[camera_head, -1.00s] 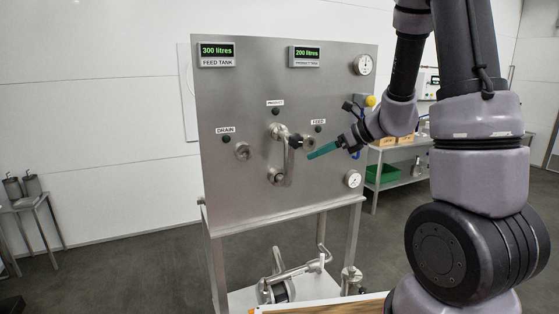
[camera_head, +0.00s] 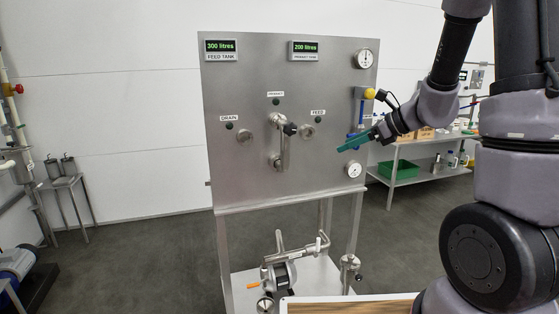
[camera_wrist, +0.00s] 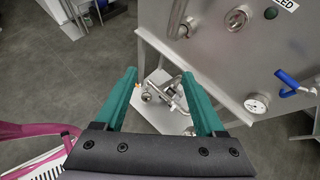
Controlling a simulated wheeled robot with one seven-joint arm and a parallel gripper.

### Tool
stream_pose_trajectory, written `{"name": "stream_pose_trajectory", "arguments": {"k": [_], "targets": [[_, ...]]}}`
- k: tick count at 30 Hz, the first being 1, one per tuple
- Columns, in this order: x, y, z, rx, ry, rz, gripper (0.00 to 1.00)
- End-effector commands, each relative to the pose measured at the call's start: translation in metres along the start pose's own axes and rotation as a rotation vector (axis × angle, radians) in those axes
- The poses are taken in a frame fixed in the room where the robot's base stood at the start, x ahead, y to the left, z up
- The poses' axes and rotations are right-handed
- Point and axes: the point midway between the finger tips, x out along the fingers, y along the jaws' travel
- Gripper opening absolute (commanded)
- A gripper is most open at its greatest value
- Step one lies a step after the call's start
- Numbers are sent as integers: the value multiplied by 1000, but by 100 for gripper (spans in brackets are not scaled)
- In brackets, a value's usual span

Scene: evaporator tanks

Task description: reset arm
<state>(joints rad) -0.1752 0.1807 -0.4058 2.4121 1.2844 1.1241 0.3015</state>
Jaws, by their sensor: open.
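My gripper (camera_head: 357,142) has green fingers and is in front of the right side of the steel panel (camera_head: 235,175) in the head view. In the wrist view my gripper (camera_wrist: 165,92) is open, with nothing between its fingers. The panel carries a bent pipe with a black handle (camera_head: 290,129) between the DRAIN and FEED ports. The gripper is to the right of that handle and apart from it. A blue valve handle (camera_wrist: 296,83) shows on the panel at the right of the wrist view.
Displays read 300 litres (camera_head: 221,46) and 200 litres (camera_head: 305,46). A pump (camera_head: 283,273) sits on the shelf below the panel. A side table with a green bin (camera_head: 398,170) stands at the right, a small steel table (camera_head: 62,183) at the left.

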Motion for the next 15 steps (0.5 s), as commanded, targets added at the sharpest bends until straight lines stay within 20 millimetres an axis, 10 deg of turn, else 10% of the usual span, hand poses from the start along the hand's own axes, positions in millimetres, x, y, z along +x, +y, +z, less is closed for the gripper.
{"name": "stream_pose_trajectory", "arguments": {"k": [15], "targets": [[-56,68,42,-522,56,140,72]]}}
